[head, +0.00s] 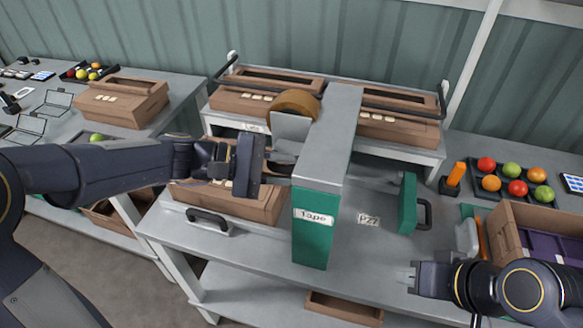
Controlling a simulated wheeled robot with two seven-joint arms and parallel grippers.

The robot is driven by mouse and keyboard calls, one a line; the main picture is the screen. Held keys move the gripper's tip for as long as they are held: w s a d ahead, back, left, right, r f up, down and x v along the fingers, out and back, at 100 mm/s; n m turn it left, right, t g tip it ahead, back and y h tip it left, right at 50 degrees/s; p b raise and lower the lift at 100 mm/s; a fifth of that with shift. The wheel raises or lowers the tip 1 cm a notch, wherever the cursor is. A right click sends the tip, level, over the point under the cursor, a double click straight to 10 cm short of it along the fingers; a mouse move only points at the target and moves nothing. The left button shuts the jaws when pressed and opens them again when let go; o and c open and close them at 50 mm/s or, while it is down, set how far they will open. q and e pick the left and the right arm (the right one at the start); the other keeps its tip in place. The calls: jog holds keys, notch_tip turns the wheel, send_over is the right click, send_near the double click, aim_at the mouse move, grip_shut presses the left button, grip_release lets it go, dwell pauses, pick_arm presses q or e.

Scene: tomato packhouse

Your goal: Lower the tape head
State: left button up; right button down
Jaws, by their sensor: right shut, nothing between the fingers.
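The taping machine stands on the grey bench (250,243), with a green front labelled "Tape" (313,240) and a long grey top (335,125). A brown tape roll (296,102) and a grey plate (290,126) sit at its left side; I take these as the tape head. My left gripper (284,170) is against or just left of the machine, below the plate; its fingertips are partly hidden, so contact and opening are unclear. My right gripper (412,278) is shut and empty over the bench's front right. A brown carton (235,204) lies behind and below my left gripper.
A green block with a black handle (409,203) stands right of the machine. Another black handle (208,222) is at the bench's left. Cartons (240,101) stand on a raised shelf behind. A fruit tray (508,190) and an open carton (505,236) are at right.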

pick_arm(q)
grip_shut()
notch_tip(320, 180, down, 6)
jog(key=b, duration=0.6)
jog(key=shift+f, duration=0.15)
jog(key=shift+o, duration=1.8)
grip_release()
